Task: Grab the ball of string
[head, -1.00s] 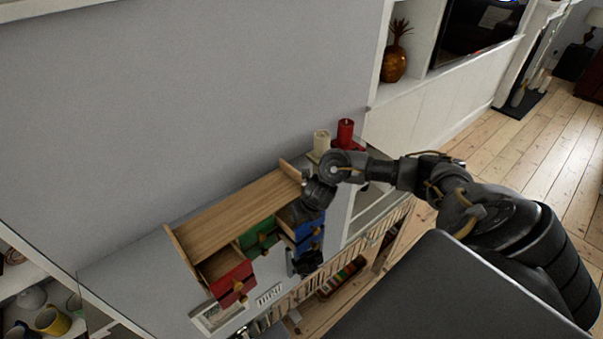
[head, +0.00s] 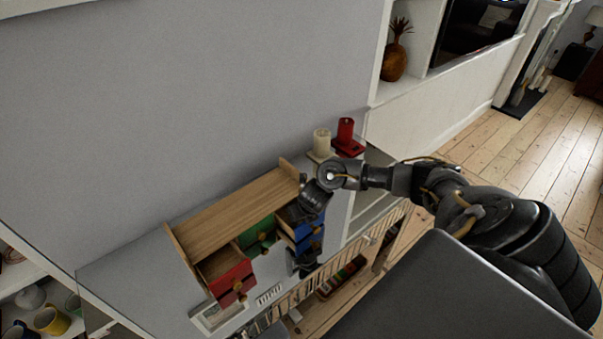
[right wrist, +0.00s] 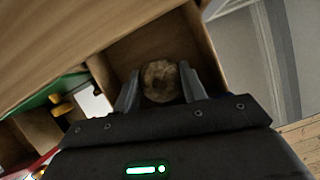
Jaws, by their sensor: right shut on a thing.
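The ball of string (right wrist: 160,82) is a round, tan-brown ball in the right wrist view. It sits inside an open wooden drawer, with the drawer walls around it. My right gripper (right wrist: 160,90) has one finger on each side of the ball and is shut on it. In the head view my right gripper (head: 303,262) is at the open blue drawer (head: 309,233) at the right end of the small wooden drawer unit (head: 230,220). The ball is hidden there.
The grey wall (head: 180,90) rises behind the unit. Mugs (head: 52,320) sit on a shelf at lower left.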

